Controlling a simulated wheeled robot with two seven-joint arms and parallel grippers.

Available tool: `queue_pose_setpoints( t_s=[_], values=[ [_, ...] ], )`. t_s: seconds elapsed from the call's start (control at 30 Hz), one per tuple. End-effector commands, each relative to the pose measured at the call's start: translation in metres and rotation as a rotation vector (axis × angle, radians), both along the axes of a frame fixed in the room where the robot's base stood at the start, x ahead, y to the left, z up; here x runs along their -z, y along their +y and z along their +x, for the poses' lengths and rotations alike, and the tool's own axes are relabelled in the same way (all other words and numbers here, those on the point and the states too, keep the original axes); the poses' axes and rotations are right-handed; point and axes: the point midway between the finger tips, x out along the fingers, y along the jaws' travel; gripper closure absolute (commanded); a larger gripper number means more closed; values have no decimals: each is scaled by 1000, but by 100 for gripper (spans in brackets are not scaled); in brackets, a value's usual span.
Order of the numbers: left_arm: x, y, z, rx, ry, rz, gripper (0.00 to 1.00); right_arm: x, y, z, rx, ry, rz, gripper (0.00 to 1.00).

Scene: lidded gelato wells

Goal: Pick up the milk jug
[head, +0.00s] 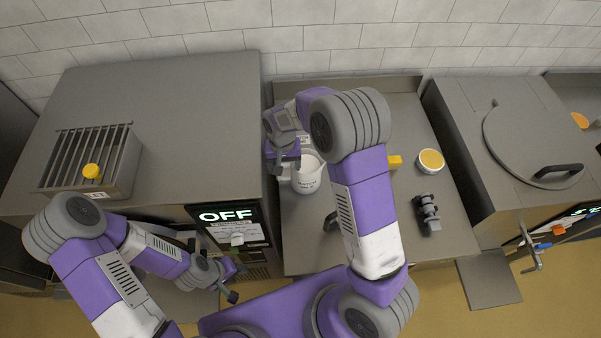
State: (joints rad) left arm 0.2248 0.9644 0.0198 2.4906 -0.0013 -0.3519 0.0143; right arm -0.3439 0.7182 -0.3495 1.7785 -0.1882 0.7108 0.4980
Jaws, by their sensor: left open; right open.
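A white jug with dark lettering (308,179) stands upright on the grey counter, left of my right forearm. I take it to be the milk jug. My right gripper (283,165) is open at the jug's left side and overlaps its rim in this view. I cannot tell whether a finger touches it. The gripper and arm hide part of the jug, and its handle is not clear to see. My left gripper (236,281) is open and empty, low in front of the machine with the OFF display.
The steel counter (440,240) holds a white bowl with orange content (431,161), a yellow block (395,162) and a dark grey device (428,213). A round-lidded machine (535,145) stands right.

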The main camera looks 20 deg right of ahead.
Motion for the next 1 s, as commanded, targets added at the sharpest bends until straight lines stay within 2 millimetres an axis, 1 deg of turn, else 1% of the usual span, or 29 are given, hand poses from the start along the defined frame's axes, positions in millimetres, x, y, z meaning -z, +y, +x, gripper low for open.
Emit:
queue_pose_setpoints(
  t_s=[0.17,0.2,0.27,0.5,0.57,0.83,1.0],
  values=[
    [0,0,0,0,0,0,57,0,0,0,0,0,0,27],
    [0,0,0,0,0,0,57,0,0,0,0,0,1,28],
    [0,0,0,0,0,0,57,0,0,0,0,0,1,38],
    [0,0,0,0,0,0,57,0,0,0,0,-1,1,74],
    [0,0,0,0,0,0,57,0,0,0,0,-1,1,83],
    [0,0,0,0,0,0,57,-2,0,1,0,-2,0,83],
    [-1,0,0,0,0,0,57,-13,1,1,0,-3,1,83]
  ],
)
